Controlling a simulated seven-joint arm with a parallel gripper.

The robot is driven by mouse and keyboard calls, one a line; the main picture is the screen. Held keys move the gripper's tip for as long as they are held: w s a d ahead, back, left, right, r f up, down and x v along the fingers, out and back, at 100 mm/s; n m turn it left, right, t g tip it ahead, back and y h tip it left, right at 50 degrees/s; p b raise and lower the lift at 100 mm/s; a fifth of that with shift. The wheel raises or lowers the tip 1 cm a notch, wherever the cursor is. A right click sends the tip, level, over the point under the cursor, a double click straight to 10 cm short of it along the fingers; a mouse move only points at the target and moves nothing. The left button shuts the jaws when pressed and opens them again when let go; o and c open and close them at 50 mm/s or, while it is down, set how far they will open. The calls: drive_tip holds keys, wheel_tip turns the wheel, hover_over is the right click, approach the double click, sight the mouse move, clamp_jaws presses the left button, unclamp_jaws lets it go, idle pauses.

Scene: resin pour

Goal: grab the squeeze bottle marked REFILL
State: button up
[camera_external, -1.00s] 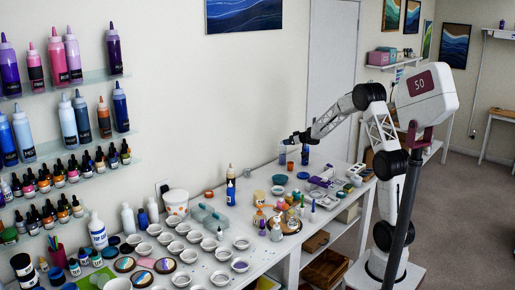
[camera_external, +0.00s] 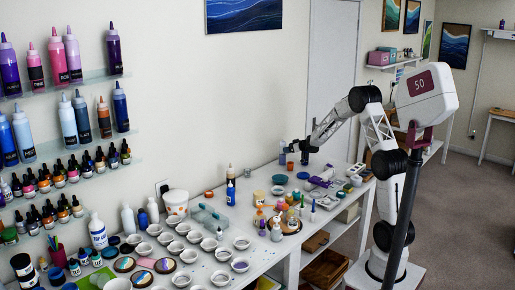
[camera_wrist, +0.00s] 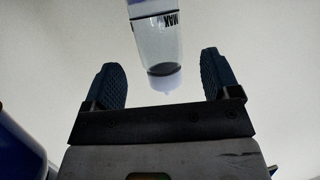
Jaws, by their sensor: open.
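In the wrist view my gripper (camera_wrist: 165,88) is open, with its two dark ribbed fingers wide apart and nothing held. I cannot read REFILL on any bottle. A blue squeeze bottle with a pale tip (camera_external: 231,188) stands nearer on the table.
A blue rounded thing (camera_wrist: 18,148) shows at the lower left of the wrist view. The white table (camera_external: 262,258) holds several cups, a white tub (camera_external: 176,204) and a round wooden board with small bottles. Wall shelves at left hold several squeeze bottles. The wall stands close behind.

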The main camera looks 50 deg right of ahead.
sight(283, 142)
drive_tip(key=shift+f, duration=0.4)
drive_tip(key=shift+f+x, duration=0.2)
drive_tip(key=shift+x, duration=1.15)
drive_tip(key=shift+f+x, duration=0.2)
drive_tip(key=shift+x, duration=1.15)
drive_tip(key=shift+s, duration=0.2)
drive_tip(key=c, duration=1.1)
drive_tip(key=shift+r, duration=0.15)
drive_tip(key=shift+c, duration=0.2)
drive_tip(key=shift+r, duration=4.9)
